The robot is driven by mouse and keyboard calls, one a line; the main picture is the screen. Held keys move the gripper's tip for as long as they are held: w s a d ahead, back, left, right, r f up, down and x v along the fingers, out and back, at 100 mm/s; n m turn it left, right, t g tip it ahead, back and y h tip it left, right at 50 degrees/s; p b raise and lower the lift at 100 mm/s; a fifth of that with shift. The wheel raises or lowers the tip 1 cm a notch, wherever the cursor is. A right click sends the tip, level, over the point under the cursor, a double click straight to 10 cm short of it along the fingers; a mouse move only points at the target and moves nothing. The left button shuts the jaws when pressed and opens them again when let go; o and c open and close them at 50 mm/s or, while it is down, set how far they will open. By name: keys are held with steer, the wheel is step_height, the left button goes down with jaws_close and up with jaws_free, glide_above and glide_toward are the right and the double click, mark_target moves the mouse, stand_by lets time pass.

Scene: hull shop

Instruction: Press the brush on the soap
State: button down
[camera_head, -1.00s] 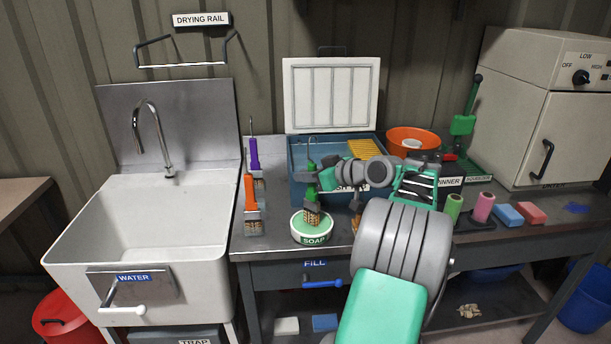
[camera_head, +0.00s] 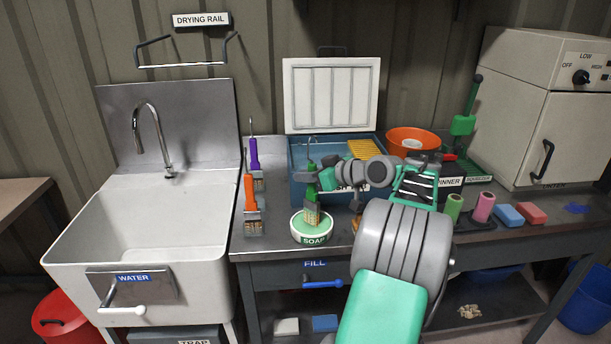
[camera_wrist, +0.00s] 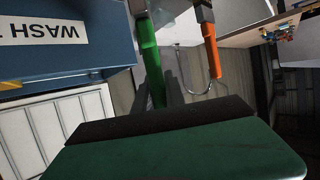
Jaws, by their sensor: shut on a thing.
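A brush with a green handle (camera_head: 311,180) is held upright in my gripper (camera_head: 318,181), which is shut on its handle. In the wrist view the green handle (camera_wrist: 150,62) runs between my fingers (camera_wrist: 165,95). The bristle end is outside the wrist view.
Brushes with an orange handle (camera_head: 250,192) and a purple handle (camera_head: 253,154) lie left of the soap. A blue wash box with a raised white lid (camera_head: 331,96) stands behind. The sink (camera_head: 150,228) is at left, an orange bowl (camera_head: 412,138) at back right.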

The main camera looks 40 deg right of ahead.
step_height(320, 180, up, 7)
steer(key=p, duration=0.4)
stand_by(0.6)
